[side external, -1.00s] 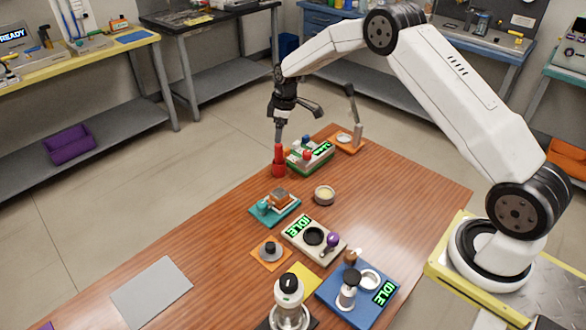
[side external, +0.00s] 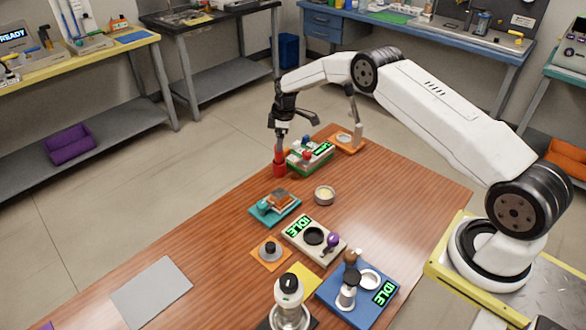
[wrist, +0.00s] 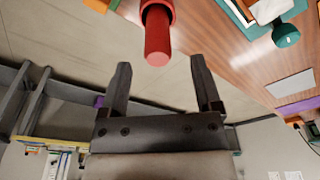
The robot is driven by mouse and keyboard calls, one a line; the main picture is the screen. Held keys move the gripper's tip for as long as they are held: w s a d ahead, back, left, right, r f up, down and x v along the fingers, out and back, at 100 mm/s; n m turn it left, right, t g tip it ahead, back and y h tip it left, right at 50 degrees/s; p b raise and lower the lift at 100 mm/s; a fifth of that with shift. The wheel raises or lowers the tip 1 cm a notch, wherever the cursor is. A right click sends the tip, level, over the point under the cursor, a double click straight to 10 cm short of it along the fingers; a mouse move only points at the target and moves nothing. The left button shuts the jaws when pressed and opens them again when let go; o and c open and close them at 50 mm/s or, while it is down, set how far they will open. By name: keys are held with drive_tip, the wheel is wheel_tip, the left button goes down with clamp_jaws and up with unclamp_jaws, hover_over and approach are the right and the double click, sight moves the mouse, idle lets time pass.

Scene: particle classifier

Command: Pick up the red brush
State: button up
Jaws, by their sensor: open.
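The red brush (side external: 280,164) stands upright near the far left edge of the wooden table. Its red handle (wrist: 158,38) points toward my gripper in the wrist view, between and just beyond the fingertips. My gripper (side external: 280,147) is directly above the brush in the side view and looks close to its top. In the wrist view, my gripper (wrist: 160,63) has its two dark fingers spread wide with nothing held between them. The brush's lower end is not clear in either view.
A green device (side external: 318,160) with coloured knobs stands close to the right of the brush. An orange stand (side external: 348,145) is behind it. A teal tray (side external: 268,213) and small bowl (side external: 324,195) sit nearer. The table's left front is mostly clear around a grey plate (side external: 150,292).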

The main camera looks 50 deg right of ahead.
drive_tip(key=shift+f, duration=0.35)
drive_tip(key=shift+w+a+f, duration=0.1)
drive_tip(key=shift+w+f, duration=0.05)
drive_tip(key=shift+f, duration=1.15)
drive_tip(key=shift+w+a+f, duration=0.1)
drive_tip(key=shift+w+f, duration=0.05)
drive_tip(key=shift+f, duration=1.1)
clamp_jaws()
drive_tip(key=shift+r, duration=0.15)
drive_tip(key=shift+r, duration=4.85)
